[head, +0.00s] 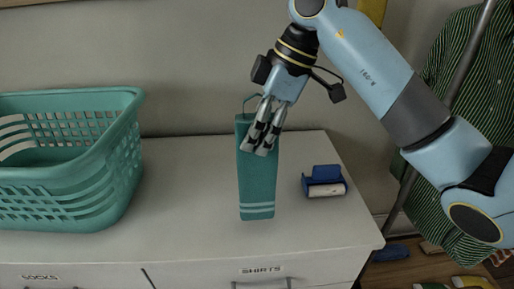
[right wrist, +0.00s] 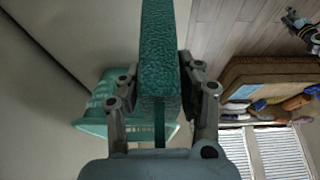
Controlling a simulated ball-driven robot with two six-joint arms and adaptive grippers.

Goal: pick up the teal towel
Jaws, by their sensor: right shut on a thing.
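The teal towel (head: 257,185) is folded long and narrow, with pale stripes near its lower end and a loop at its top. In the right wrist view the towel (right wrist: 160,60) stands between the two fingers (right wrist: 158,85). I cannot tell whether its lower end touches the dresser.
A teal laundry basket (head: 125,150) stands at the left on the dresser (head: 180,240). A blue lint roller (head: 324,182) lies to the right of the towel. A striped shirt (head: 450,110) hangs at the far right. The dresser top between basket and towel is clear.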

